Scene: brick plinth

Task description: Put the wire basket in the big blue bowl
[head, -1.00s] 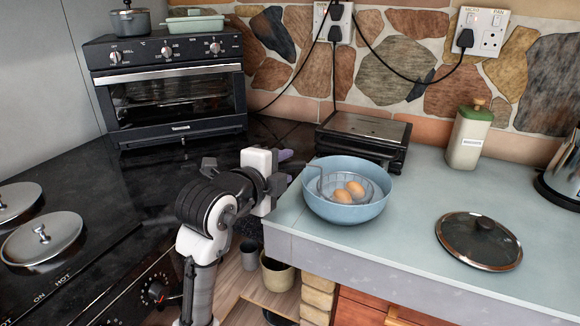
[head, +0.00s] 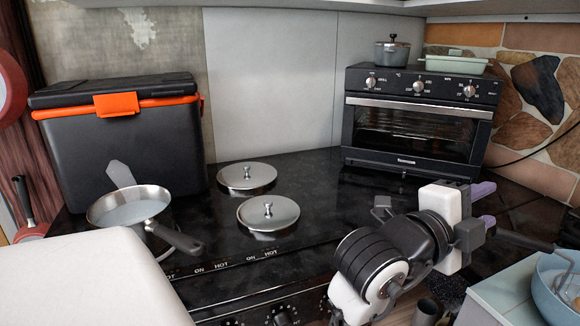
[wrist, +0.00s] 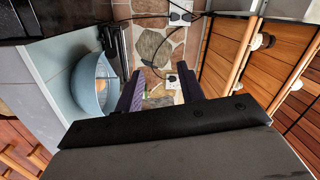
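The big blue bowl (head: 550,295) stands on the pale counter and is cut off by the right edge of the head view. The wire basket (head: 569,285) sits inside it, only partly in view. In the wrist view the bowl (wrist: 84,97) is left of my fingers, with part of the basket's brown contents (wrist: 101,84) showing inside. My gripper (head: 484,206) is left of the bowl, apart from it. Its two purple fingers are spread, and in the wrist view the space between them (wrist: 160,88) is empty.
A black toaster oven (head: 415,120) stands behind the dark hob. Two round metal covers (head: 268,213), a steel pan (head: 130,205) and a black cool box with an orange latch (head: 120,140) are at the left.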

